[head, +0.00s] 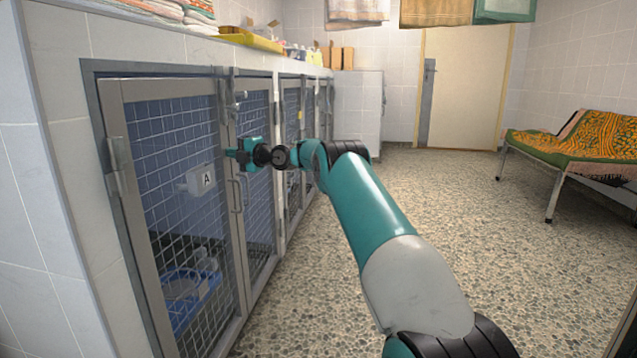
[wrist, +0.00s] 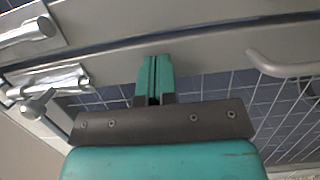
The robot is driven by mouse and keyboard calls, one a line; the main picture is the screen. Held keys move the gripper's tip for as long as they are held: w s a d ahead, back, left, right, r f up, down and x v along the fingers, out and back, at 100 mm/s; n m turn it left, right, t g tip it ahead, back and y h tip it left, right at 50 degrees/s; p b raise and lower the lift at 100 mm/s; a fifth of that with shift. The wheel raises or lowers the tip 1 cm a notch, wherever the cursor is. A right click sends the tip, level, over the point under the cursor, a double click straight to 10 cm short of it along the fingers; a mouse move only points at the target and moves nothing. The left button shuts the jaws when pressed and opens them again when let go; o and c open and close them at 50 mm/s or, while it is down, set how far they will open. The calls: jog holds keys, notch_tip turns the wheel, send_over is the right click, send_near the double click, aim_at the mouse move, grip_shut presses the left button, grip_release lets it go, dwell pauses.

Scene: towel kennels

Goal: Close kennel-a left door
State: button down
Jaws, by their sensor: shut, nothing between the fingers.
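The kennel-a left door (head: 172,225) is a grey-framed mesh door with an "A" plate (head: 206,180), hinged at its left side. It lies in or very close to the front frame; I cannot tell whether it is fully seated. Its right edge meets the neighbouring mesh door (head: 254,120). My gripper (head: 232,153) is shut and empty, at that edge, above a bar handle (head: 236,196). In the wrist view my gripper (wrist: 154,78) has its fingertips against or just in front of a grey frame bar (wrist: 205,50). A metal latch (wrist: 50,82) is left, a handle (wrist: 283,67) right.
Blue bedding or a tray (head: 185,290) lies inside behind the mesh. More kennel doors (head: 292,105) run along the tiled block. Folded towels (head: 180,10) and a yellow tray (head: 250,40) sit on top. The speckled floor (head: 450,220) is open; a cot (head: 585,145) stands right.

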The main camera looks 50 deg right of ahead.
jog(key=shift+w+a+r, duration=0.3)
jog(key=shift+w+a, duration=0.2)
jog(key=shift+d, duration=0.2)
jog(key=shift+s+d+f+b, duration=0.3)
jog(key=shift+s+b, duration=0.15)
jog(key=shift+b, duration=0.35)
jog(key=s+d, duration=0.7)
jog(key=s, duration=0.5)
jog(key=shift+s+p, duration=0.15)
jog(key=shift+p, duration=0.2)
